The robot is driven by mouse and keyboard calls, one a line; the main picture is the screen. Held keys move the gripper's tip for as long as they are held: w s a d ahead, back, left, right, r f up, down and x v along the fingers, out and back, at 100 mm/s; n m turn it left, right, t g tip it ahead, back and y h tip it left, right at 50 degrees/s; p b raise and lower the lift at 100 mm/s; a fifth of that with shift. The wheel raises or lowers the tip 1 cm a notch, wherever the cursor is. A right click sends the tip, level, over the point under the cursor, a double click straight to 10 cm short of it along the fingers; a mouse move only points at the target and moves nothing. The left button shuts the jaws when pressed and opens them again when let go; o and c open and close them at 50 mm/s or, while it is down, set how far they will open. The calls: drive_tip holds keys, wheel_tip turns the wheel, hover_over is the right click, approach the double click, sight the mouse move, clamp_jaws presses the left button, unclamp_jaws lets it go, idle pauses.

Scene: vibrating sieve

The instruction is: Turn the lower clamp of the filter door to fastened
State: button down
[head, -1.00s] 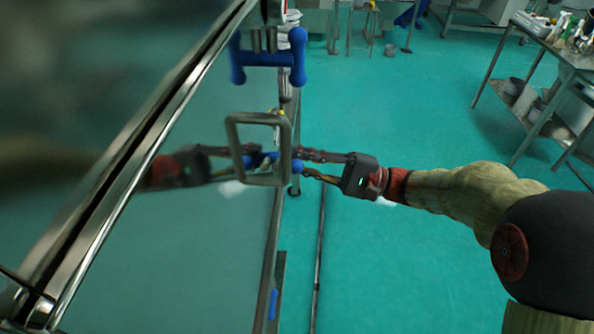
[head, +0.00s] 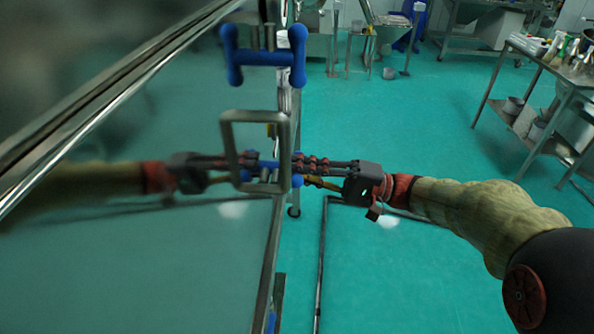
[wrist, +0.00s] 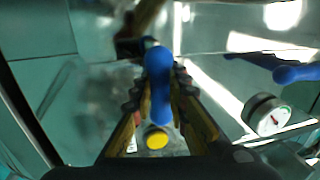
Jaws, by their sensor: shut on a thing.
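The lower clamp is a blue rounded handle (head: 297,181) at the edge of the shiny filter door (head: 150,265), partly hidden behind the door's metal loop handle (head: 226,150) and my fingers. My gripper (head: 302,168) reaches in from the right and is shut on this handle. In the wrist view the blue handle (wrist: 158,75) stands between the two fingers of my gripper (wrist: 160,98), pointing along them. The mirror image of the arm and clamp shows in the door.
The blue upper clamp (head: 265,57) sits above on the same door edge. A round gauge (wrist: 267,115) shows at right in the wrist view. A steel table (head: 545,85) with bottles stands at far right. The green floor between is mostly clear.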

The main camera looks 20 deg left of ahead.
drive_tip(key=shift+f, duration=0.1)
drive_tip(key=c, duration=1.7)
unclamp_jaws()
drive_tip(key=shift+c, duration=0.2)
drive_tip(key=v, duration=1.2)
